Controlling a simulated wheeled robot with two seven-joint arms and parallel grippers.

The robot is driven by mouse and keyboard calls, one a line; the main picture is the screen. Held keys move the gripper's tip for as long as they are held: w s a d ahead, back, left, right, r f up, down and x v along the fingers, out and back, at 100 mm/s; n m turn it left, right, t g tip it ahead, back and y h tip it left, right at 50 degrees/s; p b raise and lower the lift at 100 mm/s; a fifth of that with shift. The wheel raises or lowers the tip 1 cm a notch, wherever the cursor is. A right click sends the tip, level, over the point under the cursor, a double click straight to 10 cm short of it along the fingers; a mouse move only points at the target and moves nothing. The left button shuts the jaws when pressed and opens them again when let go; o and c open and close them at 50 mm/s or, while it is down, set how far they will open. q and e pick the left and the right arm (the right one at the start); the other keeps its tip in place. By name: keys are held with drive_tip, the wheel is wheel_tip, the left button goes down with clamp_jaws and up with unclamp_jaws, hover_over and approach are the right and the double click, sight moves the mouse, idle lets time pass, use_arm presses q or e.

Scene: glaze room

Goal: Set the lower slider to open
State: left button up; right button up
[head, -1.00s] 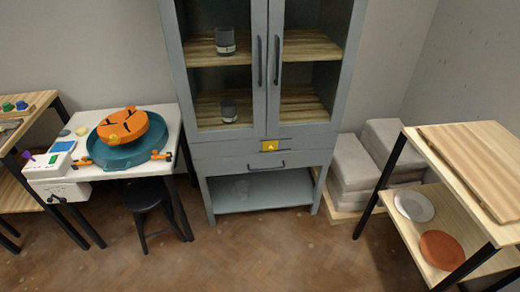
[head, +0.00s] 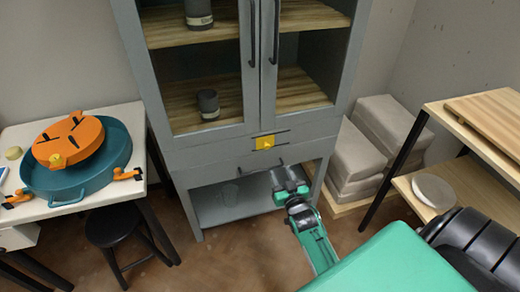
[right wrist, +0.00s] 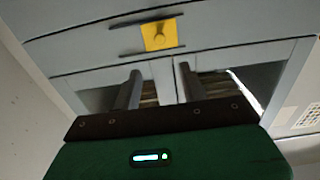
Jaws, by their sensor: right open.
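A yellow slider (head: 265,143) sits on a short dark track on the front of the grey cabinet (head: 190,158), just below its glass doors. It stands toward the left part of the track in the head view. In the right wrist view the yellow slider (right wrist: 159,35) has a round knob and lies between two dark lines, toward their right end. My right gripper (head: 288,178) is in front of the cabinet, below and right of the slider in the head view, not touching it. Its two fingers (right wrist: 158,85) are apart and empty. My left gripper is out of view.
A dark drawer handle (head: 260,166) is below the slider. Two tall door handles (head: 264,35) hang above it. A black stool (head: 115,232) and a white table (head: 60,212) stand left. Grey blocks (head: 355,160) and a wooden shelf unit (head: 455,205) stand right.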

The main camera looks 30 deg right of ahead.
sight(268, 147)
drive_tip(key=x, duration=1.1)
drive_tip(key=shift+w, duration=0.4)
drive_tip(key=shift+w+d, duration=0.1)
drive_tip(key=shift+w, duration=0.25)
drive_tip(key=shift+w+d+b, duration=0.1)
drive_tip(key=shift+w+b, duration=0.15)
drive_tip(key=shift+b, duration=0.05)
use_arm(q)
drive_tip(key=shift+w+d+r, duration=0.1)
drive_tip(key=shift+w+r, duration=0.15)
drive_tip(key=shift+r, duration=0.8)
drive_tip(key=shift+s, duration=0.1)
use_arm(e)
clamp_jaws()
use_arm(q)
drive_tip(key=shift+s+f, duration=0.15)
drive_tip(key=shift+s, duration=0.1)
use_arm(e)
drive_tip(key=shift+d, duration=0.1)
